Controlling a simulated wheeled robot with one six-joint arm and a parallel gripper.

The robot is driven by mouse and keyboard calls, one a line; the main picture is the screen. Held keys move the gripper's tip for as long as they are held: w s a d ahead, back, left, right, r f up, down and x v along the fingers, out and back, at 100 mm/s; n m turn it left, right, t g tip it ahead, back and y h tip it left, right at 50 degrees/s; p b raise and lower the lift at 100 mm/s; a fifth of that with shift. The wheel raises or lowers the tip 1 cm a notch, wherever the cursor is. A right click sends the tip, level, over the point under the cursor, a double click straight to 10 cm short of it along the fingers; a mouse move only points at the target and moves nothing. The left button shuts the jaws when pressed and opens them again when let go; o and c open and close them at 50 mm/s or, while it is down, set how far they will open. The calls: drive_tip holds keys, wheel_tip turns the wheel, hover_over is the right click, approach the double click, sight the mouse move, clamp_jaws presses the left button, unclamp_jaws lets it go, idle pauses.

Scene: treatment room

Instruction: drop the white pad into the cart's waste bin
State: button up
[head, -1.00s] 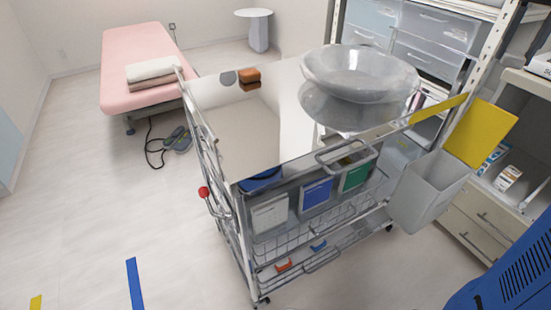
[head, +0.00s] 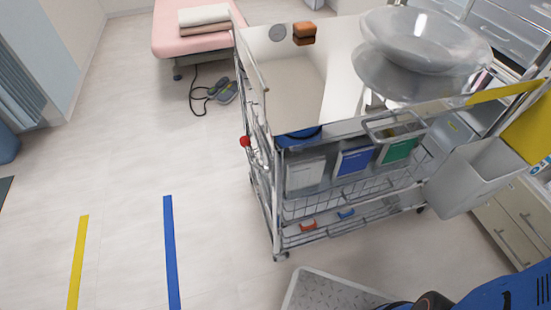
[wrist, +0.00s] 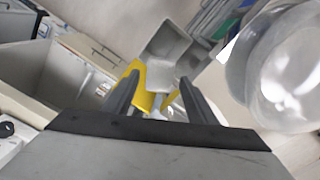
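The waste bin (head: 468,183) is a light grey open box hung on the right end of the metal cart (head: 292,92). A yellow panel (head: 531,130) stands beside it. In the wrist view an open grey box that looks like the bin (wrist: 165,48) lies ahead of my gripper, with yellow (wrist: 141,84) beside it. My gripper (wrist: 158,100) has its two dark fingers apart, and I see nothing held between them. It is not visible in the head view. I cannot make out the white pad in any view.
Drawers (head: 510,215) stand to the right. A pink bed (head: 172,38) with folded towels (head: 204,15) is at the back left. The floor at left is clear.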

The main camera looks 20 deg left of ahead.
idle(0.3)
wheel_tip(320, 180, up, 17)
drive_tip(key=shift+r, duration=0.2)
idle(0.4)
idle(0.4)
drive_tip(key=s+a+f+n+t, duration=0.1)
drive_tip(key=s+a+f, duration=0.4)
drive_tip(key=s+f, duration=0.5)
drive_tip(key=s+a+f+n+t, duration=0.2)
drive_tip(key=s+a+f, duration=0.3)
drive_tip(key=s+f, duration=0.5)
drive_tip(key=s+a+f+n+t, duration=0.1)
drive_tip(key=s+a+f, duration=0.4)
drive_tip(key=s+f, duration=0.5)
wheel_tip(320, 180, down, 8)
drive_tip(key=shift+a+f+t, duration=0.1)
drive_tip(key=shift+a+t, duration=0.3)
drive_tip(key=shift+s, duration=0.1)
